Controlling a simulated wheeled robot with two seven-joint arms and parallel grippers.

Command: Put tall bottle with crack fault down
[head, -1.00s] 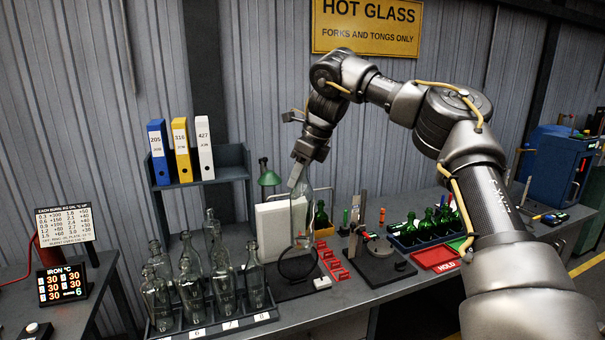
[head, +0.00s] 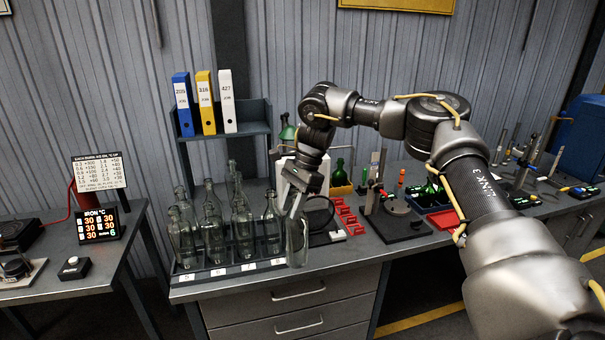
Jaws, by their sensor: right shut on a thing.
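My right gripper (head: 296,202) points down and is shut on a clear tall bottle (head: 297,243). The bottle hangs roughly upright in front of the bench's front edge, just right of the bottle rack. Its neck is hidden by the fingers, and no crack can be made out at this size. The rack (head: 222,270) holds several clear bottles (head: 241,227) and has numbered labels along its front edge. My left gripper is not in view.
A black ring stand (head: 318,213) and red clips (head: 347,215) are close behind and right of the held bottle. A turntable fixture (head: 393,223) and green bottles (head: 428,193) stand further right. Drawers (head: 290,305) are below the bench top.

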